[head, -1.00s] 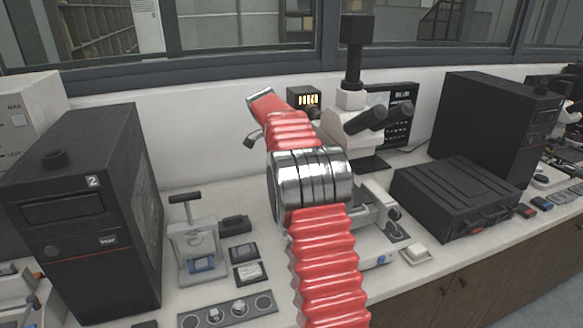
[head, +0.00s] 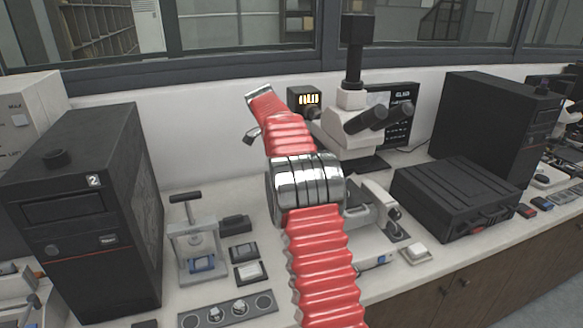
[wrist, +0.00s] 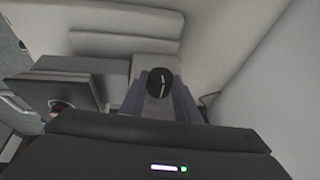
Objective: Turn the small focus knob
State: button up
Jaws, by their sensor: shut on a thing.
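In the wrist view, the small focus knob (wrist: 160,83) is a dark round knob with a white line across its face. My gripper (wrist: 160,91) is shut on it, with a grey-purple finger at each side. The microscope (head: 352,108), white with black eyepieces and a tall black camera tube, stands on the bench in the head view. My red, ribbed arm with its silver joint crosses in front of it and hides its left part. The gripper and the knob are hidden in the head view.
A black tower marked 2 (head: 95,210) stands at left, beside a small hand press (head: 196,245). A flat black box (head: 458,195) and a larger black case (head: 495,125) stand at right. A small black box with lit bars (head: 304,100) is close behind my arm.

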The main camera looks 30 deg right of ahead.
jog(key=shift+w+d+r+g, duration=0.2)
jog(key=shift+w+g, duration=0.1)
jog(key=shift+g, duration=0.6)
dwell(0.3)
jog(key=o, duration=1.1)
jog(key=shift+s+a+f, duration=0.1)
jog(key=shift+f, duration=0.05)
jog(key=shift+c, duration=0.2)
